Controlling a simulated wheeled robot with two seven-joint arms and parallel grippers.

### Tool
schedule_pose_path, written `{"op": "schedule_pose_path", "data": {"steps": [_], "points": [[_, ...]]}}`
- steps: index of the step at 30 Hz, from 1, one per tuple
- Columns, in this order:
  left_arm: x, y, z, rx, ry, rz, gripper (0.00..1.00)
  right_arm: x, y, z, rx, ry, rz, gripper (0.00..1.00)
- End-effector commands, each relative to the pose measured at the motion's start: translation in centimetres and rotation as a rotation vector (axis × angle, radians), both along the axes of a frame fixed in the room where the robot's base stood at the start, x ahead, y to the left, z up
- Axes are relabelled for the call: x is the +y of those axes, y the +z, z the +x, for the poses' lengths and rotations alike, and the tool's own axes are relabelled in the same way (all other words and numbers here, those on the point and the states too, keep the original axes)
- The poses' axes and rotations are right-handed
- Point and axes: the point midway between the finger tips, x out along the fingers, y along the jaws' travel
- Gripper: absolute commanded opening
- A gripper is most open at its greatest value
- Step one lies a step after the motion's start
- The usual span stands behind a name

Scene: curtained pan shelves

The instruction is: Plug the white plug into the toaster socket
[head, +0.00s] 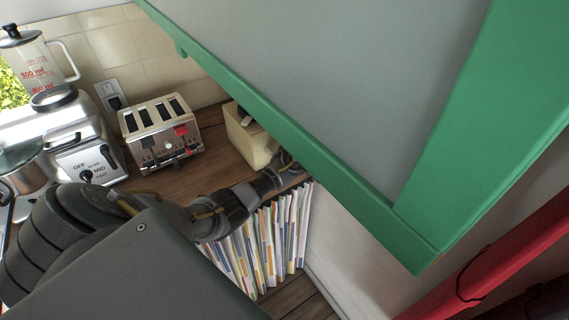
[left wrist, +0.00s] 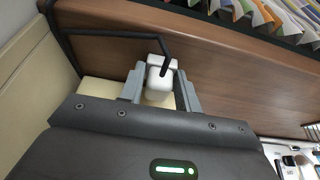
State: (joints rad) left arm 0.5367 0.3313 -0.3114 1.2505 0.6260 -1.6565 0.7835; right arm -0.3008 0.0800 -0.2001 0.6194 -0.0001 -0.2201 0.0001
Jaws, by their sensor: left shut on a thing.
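In the left wrist view my left gripper (left wrist: 160,86) is shut on a white plug (left wrist: 161,65), with a black cord running from it. In the head view my left gripper (head: 284,160) is at the counter's front edge, partly behind the green frame; the plug cannot be made out there. A silver toaster (head: 160,133) with several slots stands on the counter, left of the gripper. A wall socket (head: 107,88) with a dark plug in it is behind the toaster's left side. My right gripper is out of view.
A cream box (head: 246,140) stands beside my left gripper. A blender (head: 75,140) is left of the toaster. Files (head: 262,245) stand below the counter. A large green frame (head: 300,140) blocks the right side. Wooden counter (head: 210,170) is clear between toaster and box.

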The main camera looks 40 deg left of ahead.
Motion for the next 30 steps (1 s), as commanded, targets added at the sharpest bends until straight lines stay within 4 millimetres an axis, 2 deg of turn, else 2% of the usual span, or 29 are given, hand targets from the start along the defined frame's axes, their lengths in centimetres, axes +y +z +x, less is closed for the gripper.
{"op": "schedule_pose_path", "data": {"steps": [2, 3, 7, 18, 23, 27, 30], "points": [[0.0, -0.1, 0.0, 0.0, 0.0, 0.0, 0.05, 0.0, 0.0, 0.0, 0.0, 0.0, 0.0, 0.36], [0.0, -0.1, 0.0, 0.0, 0.0, 0.0, 0.38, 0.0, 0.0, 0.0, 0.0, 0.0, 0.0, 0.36], [0.1, 0.0, -0.1, 0.0, 0.002, 0.0, 0.55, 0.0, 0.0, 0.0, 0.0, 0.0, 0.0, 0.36], [0.1, -0.2, -0.1, -0.002, 0.003, 0.002, 0.55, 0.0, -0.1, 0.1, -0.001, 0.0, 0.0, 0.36], [-0.6, 2.0, -0.3, -0.005, 0.002, 0.005, 0.55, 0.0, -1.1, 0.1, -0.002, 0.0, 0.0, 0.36], [-1.6, 4.7, -0.2, -0.005, 0.002, 0.004, 0.55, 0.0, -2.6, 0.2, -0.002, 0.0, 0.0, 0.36], [-2.3, 6.7, -0.5, -0.004, 0.003, 0.003, 0.55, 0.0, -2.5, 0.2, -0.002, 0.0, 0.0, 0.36]]}}
